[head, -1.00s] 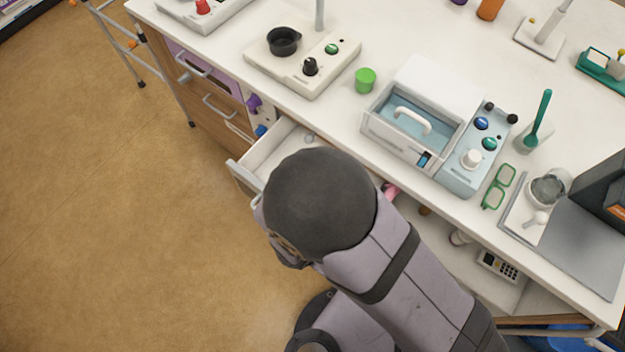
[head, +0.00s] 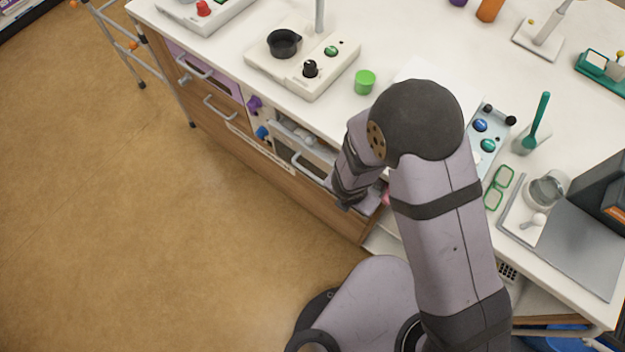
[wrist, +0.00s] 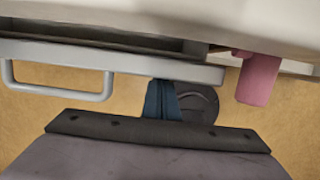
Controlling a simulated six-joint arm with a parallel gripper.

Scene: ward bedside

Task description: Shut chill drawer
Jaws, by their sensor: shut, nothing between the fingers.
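The chill drawer is most likely the drawer under the counter; its pale front (head: 283,150) with a bar handle (head: 309,170) sits close under the counter edge. In the wrist view the grey drawer front (wrist: 200,72) and handle (wrist: 60,90) show, with a dark narrow gap behind the front's top edge. My gripper (wrist: 163,86) is shut and empty, its blue fingers at the lower side of the drawer front, apparently touching or very close. In the head view my arm hides the fingers and the right end of the drawer.
A pink knob (wrist: 259,80) stands just right of the drawer. Purple (head: 253,103) and blue (head: 262,132) knobs are to the left, beside other drawers with handles (head: 220,110). The counter (head: 225,50) above holds devices and a green cup (head: 364,82). The floor in front is clear.

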